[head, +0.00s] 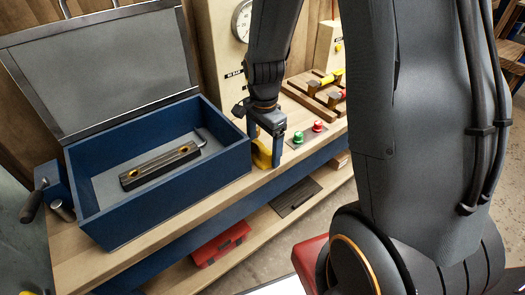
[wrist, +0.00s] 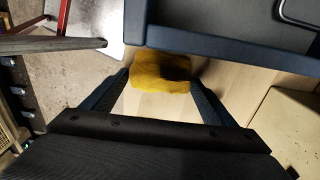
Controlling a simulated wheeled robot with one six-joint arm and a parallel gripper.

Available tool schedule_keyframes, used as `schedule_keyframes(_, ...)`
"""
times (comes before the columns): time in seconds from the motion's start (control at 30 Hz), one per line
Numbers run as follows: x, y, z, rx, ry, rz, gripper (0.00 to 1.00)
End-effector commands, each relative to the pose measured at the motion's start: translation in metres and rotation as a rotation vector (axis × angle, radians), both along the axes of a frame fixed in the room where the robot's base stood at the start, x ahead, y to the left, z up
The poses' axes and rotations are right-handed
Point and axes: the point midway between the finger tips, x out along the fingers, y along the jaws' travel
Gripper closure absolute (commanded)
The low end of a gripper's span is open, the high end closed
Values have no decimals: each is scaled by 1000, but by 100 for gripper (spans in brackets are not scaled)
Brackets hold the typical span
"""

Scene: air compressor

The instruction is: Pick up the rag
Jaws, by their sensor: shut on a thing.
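The rag (head: 261,155) is a bunched yellow cloth at the bench's front edge, just right of the blue box. My gripper (head: 267,149) points down over it, and a finger hides part of it in the head view. In the wrist view the rag (wrist: 160,72) sits between the two fingertips (wrist: 161,80), which are shut on it. A dark shadow falls on its right part. I cannot tell whether the rag touches the bench or is slightly above it.
The open blue box (head: 168,208) holds a dark bar-shaped part (head: 160,165) and stands close to the left of my gripper. Green (head: 298,137) and red (head: 318,126) buttons are to the right. A pressure gauge (head: 242,20) is behind. A red case (head: 220,243) lies on the lower shelf.

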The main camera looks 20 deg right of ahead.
Motion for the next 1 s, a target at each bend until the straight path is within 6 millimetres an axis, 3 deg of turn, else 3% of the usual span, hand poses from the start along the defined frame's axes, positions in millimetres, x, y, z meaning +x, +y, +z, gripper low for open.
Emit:
schedule_keyframes(0.27, 1, 0, 11, 0, -2, 0, 46)
schedule_keyframes(0.7, 1, 0, 79, 0, -4, 0, 46)
schedule_keyframes(1.0, 1, 0, 100, 0, 0, 0, 46)
